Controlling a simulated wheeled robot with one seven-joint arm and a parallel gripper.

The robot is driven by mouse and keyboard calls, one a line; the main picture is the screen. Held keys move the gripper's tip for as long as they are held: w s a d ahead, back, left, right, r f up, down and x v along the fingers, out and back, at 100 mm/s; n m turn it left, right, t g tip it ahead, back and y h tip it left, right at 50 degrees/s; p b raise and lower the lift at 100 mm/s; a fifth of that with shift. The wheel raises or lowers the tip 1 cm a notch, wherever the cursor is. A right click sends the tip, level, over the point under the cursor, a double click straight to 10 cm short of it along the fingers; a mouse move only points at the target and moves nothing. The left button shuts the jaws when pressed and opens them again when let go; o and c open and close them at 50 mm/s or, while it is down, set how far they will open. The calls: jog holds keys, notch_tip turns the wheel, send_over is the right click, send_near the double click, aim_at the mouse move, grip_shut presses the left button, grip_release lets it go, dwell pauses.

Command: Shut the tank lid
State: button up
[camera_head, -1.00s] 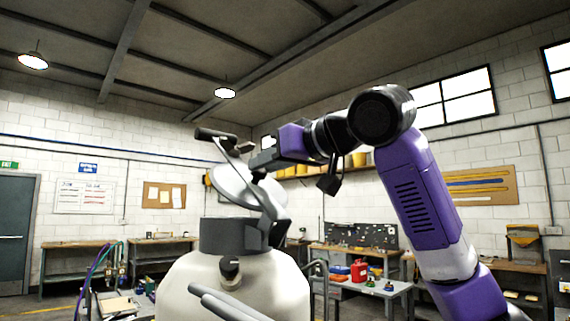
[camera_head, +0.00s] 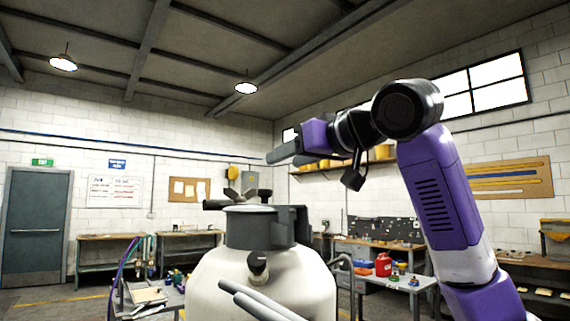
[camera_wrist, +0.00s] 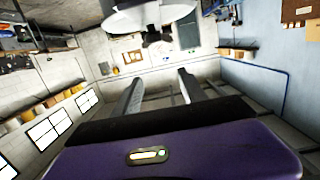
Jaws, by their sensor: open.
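The cream tank (camera_head: 262,285) stands in front of me with a dark neck ring (camera_head: 255,231). The pale lid (camera_head: 250,208) lies about level on the ring in the head view; whether it is fully seated I cannot tell. A dark bar sticks out to its left and a winged knob (camera_head: 240,195) stands on top. My gripper (camera_head: 274,156) is above and slightly right of the lid, apart from it and empty. In the wrist view my gripper (camera_wrist: 159,82) shows two spread fingers with nothing between them, and part of the white tank (camera_wrist: 150,16) is at the top edge.
Grey rails (camera_head: 255,302) stand in front of the tank. A table with a red can (camera_head: 383,265) is behind it to the right, and a cluttered cart (camera_head: 150,300) is to the left. The air around my gripper is free.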

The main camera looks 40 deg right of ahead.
jog(key=s, duration=0.2)
jog(key=s+b, duration=0.1)
jog(key=s, duration=0.2)
jog(key=shift+s+d+r, duration=0.15)
jog(key=shift+s+r, duration=0.15)
jog(key=shift+r, duration=0.05)
